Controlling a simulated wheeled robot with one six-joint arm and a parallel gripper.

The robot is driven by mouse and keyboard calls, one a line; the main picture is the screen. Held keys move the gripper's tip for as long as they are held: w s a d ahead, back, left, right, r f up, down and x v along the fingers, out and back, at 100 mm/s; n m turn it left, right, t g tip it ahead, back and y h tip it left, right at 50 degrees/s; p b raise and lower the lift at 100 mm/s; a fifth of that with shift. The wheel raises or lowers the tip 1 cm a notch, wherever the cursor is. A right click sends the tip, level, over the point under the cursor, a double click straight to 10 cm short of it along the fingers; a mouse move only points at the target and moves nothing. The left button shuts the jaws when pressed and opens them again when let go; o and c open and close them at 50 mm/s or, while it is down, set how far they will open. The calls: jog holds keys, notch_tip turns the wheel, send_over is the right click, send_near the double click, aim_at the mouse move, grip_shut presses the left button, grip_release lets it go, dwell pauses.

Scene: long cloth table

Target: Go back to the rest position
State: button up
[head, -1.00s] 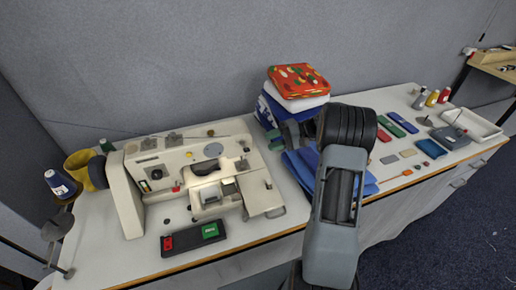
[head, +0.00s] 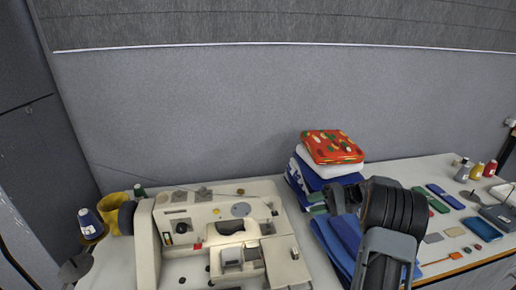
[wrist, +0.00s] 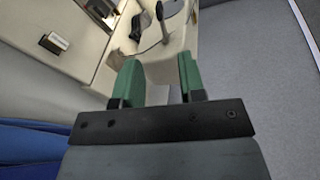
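My gripper (wrist: 160,70) shows in the wrist view with its two green fingers apart and nothing between them. The cream sewing machine (wrist: 165,62) is seen beyond the fingers. In the head view my arm reaches up from the bottom right, in front of the folded blue cloth (head: 342,238). The wrist end points left towards the sewing machine (head: 215,235). The fingertips are hard to make out there, beside the fabric stack.
A stack of folded fabric with a red patterned piece (head: 331,147) on top stands behind my arm. A yellow cup (head: 113,210) and thread spool (head: 90,222) are at the left. Small cloth pieces and bottles (head: 476,170) lie right. A grey partition (head: 220,110) closes the back.

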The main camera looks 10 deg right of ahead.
jog(key=s+a+f+m+g+h, duration=0.3)
jog(key=s+f+h, duration=0.3)
jog(key=s+h, duration=0.2)
jog(key=s+a+r+n+t+h, duration=0.5)
jog(key=s+a+r+n+h, duration=0.2)
jog(key=s+a+r, duration=0.3)
jog(key=shift+s+r, duration=0.15)
jog(key=shift+s, duration=1)
jog(key=shift+a, duration=0.1)
jog(key=shift+c, duration=0.2)
